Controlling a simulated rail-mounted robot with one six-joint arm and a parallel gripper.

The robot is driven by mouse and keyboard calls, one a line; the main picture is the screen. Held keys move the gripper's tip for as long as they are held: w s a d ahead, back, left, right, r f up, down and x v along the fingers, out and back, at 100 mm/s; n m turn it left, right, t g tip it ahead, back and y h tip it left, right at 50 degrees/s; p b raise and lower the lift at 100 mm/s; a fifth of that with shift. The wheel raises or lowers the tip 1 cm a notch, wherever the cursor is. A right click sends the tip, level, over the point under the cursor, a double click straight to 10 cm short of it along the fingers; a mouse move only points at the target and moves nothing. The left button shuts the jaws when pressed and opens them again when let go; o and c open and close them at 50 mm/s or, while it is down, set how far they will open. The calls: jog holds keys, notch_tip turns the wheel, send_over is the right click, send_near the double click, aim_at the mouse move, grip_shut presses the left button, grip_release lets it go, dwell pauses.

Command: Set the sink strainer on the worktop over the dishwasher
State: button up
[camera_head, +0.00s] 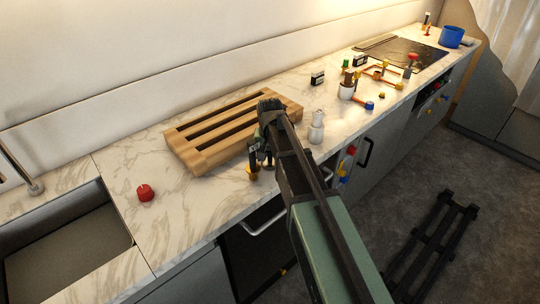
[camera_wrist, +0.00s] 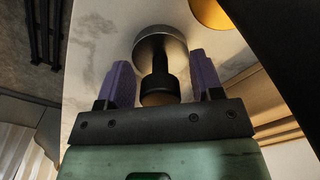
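The sink strainer, a silver disc (camera_wrist: 160,45) with a black stem and knob, shows in the wrist view against the pale marble worktop (camera_wrist: 95,55). My gripper (camera_wrist: 160,82) has its two purple fingers on either side of the knob, with a visible gap on both sides. It is open. In the head view my gripper (camera_head: 261,160) points down near the worktop's front edge, just in front of the wooden rack. There the strainer is mostly hidden by the gripper. A dark front with a silver bar handle (camera_head: 265,223) is below this stretch of worktop.
A gold round thing (camera_wrist: 210,12) is close beside the strainer. The slatted wooden rack (camera_head: 185,150) lies behind my gripper. A red knob-like thing (camera_head: 145,192) is near the sink (camera_head: 60,245). A white bottle (camera_head: 317,128) stands to the right. Worktop between red thing and gripper is clear.

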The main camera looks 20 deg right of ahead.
notch_tip(320, 180, up, 12)
jog(key=p, duration=1.2)
jog(key=shift+r, duration=0.15)
